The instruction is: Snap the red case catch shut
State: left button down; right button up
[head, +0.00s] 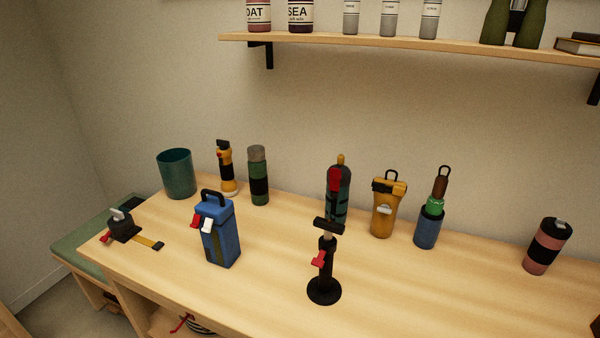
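A blue case (219,232) with a black carry handle stands upright on the bench at the left. A red catch (197,221) and a white tab (208,224) sit side by side near its top front edge. The red catch seems to stick out from the case, but it is too small to tell whether it is open or shut. Other red parts show: a lever on a black stand (319,258), a tab on a dark green bottle (335,180), and a piece on a small black clamp device (121,228). Neither of my grippers is in view.
The wooden bench (420,285) has free room at the front right. Behind stand a teal cup (176,174), a yellow flashlight (226,168), a green flask (259,177), a yellow container (385,210), a blue-green bottle (430,222) and a pink-black can (547,246). A shelf (400,46) hangs above.

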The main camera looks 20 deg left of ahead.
aim_at(197, 218)
jog(key=u, duration=1.25)
